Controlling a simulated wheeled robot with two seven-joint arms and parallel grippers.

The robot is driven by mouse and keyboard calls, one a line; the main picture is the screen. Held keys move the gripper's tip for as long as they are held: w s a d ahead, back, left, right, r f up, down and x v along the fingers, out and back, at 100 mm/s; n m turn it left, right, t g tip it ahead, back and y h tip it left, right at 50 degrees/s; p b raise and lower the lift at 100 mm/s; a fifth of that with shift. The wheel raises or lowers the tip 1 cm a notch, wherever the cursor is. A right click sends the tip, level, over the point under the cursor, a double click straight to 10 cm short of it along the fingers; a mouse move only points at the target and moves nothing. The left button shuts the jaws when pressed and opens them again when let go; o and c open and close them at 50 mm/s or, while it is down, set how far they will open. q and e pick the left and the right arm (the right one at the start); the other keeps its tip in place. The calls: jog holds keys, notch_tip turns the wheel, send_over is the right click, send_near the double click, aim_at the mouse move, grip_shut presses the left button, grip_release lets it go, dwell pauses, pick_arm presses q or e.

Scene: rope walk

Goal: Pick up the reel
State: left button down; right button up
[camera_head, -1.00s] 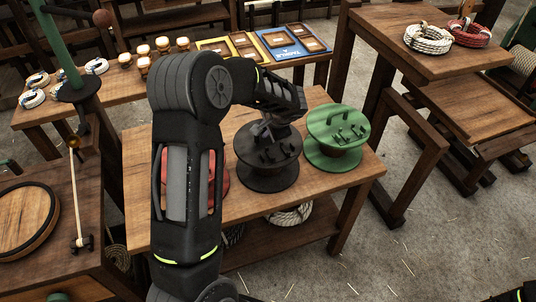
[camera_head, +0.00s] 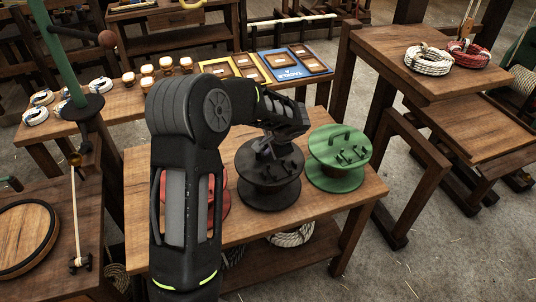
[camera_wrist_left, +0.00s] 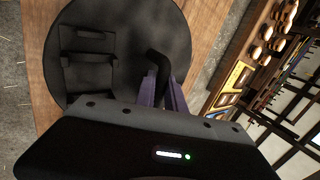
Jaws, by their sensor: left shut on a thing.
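A black reel (camera_head: 270,190) stands upright on the wooden bench (camera_head: 340,200), between a green reel (camera_head: 338,162) on its right and a red reel (camera_head: 226,194), mostly hidden by my left arm. My left gripper (camera_head: 265,150) reaches down onto the black reel's top and is shut on its raised handle. In the left wrist view, the purple fingers (camera_wrist_left: 163,97) close around the bent black handle, above the round black flange (camera_wrist_left: 125,25). I cannot tell whether the reel is clear of the bench. My right gripper is not in view.
White rope coils (camera_head: 292,236) lie on the lower shelf. Behind is a bench with small pots (camera_head: 165,66) and framed boards (camera_head: 290,64). A side table at right holds a white coil (camera_head: 428,60) and a red coil (camera_head: 468,53). A green post (camera_head: 52,50) stands left.

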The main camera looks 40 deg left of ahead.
pick_arm(q)
notch_tip(320, 180, up, 8)
jog(key=shift+r+b, duration=0.2)
jog(key=shift+b, duration=0.45)
jog(key=shift+r, duration=0.25)
